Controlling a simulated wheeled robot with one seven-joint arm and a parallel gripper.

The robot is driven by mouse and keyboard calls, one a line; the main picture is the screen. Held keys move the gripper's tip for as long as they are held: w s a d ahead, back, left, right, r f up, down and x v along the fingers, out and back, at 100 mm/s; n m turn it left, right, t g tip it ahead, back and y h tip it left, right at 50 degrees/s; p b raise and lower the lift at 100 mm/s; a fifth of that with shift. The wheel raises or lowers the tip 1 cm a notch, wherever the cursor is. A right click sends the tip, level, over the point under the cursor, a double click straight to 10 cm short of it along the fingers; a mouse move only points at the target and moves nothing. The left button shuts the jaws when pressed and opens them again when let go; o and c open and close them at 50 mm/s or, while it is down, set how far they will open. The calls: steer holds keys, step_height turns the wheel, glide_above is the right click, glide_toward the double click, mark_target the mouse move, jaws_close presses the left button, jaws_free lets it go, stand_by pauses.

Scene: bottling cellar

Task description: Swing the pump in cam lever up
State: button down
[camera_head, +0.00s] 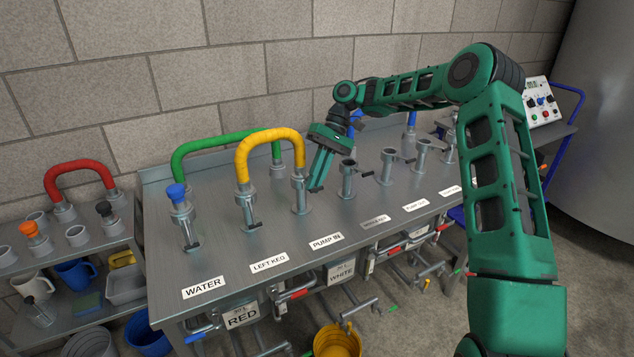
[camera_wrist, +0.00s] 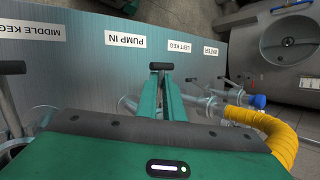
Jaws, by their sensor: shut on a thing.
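The pump in port (camera_head: 300,196) stands upright on the steel table behind its PUMP IN label (camera_head: 326,240); that label also shows in the wrist view (camera_wrist: 125,41). One end of the yellow hose (camera_head: 268,137) sits on this port. My gripper (camera_head: 316,188) reaches down just right of the port. In the wrist view its green fingers (camera_wrist: 160,88) are closed together on the pump in cam lever, whose black cross grip (camera_wrist: 159,66) shows just beyond the fingertips. The rest of the lever is hidden between the fingers, so its exact angle cannot be told.
The left keg port (camera_head: 246,211) with the hose's other end and the blue-capped water port (camera_head: 181,208) stand left. More ports (camera_head: 347,180) stand close on the right. A green hose (camera_head: 228,138) arches behind. The table's front strip is clear apart from labels.

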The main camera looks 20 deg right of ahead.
steer(key=shift+w+d+r, duration=0.1)
steer(key=shift+w+d, duration=0.05)
steer(key=shift+w, duration=0.05)
steer(key=c, duration=1.9)
jaws_free()
steer(key=shift+o, duration=0.2)
steer(key=shift+s, duration=0.1)
steer(key=v, duration=1)
steer(key=shift+w+r, duration=0.2)
steer(key=shift+w, duration=0.05)
steer(key=shift+s, duration=0.1)
